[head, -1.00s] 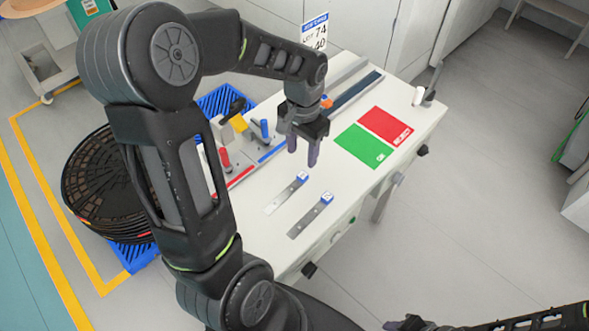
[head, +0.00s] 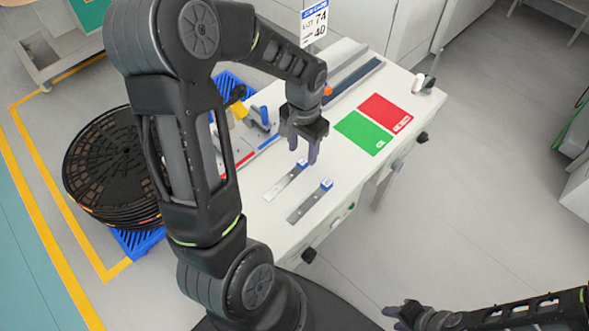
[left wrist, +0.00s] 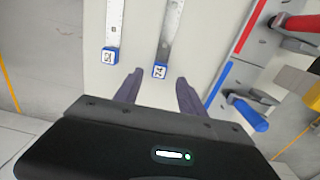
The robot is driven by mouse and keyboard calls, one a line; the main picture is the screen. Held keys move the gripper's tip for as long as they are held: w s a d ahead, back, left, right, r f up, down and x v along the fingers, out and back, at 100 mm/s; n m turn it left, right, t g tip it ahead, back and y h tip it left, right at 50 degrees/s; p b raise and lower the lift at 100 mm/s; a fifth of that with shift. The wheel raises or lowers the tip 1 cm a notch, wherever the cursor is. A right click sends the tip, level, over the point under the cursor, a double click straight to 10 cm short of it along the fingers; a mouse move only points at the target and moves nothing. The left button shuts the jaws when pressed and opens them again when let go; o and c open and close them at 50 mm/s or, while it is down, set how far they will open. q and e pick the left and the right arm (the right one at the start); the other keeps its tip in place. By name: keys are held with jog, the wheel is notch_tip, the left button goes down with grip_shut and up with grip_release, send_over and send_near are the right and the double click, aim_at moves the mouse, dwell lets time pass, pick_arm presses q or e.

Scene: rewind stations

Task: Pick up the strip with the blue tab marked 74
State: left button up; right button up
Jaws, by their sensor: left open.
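Two pale metal strips with blue end tabs lie flat on the white table. In the left wrist view the strip marked 74 (left wrist: 170,30) has its blue tab (left wrist: 159,71) just beyond and between my fingertips. The other strip (left wrist: 114,18) has a blue tab whose number looks like 52 (left wrist: 110,55). In the head view the 74 strip (head: 283,186) is the one nearer the clamps, and the other strip (head: 308,207) lies to its right. My left gripper (head: 302,156) is open and empty above the 74 tab. My right gripper (head: 392,311) is at the bottom, away from the table.
Clamps with red and blue handles (left wrist: 250,114) stand beside the strips. A green pad (head: 362,132) and a red pad (head: 385,112) lie further right on the table. A sign reading lot 74 and 40 (head: 314,23) stands behind. Black reels (head: 105,165) are stacked on the left.

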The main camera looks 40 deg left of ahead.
aim_at(303, 161)
pick_arm(q)
notch_tip(303, 161, down, 4)
jog(key=shift+r, duration=0.1)
jog(key=shift+c, duration=0.2)
dwell(0.4)
grip_shut()
dwell(0.4)
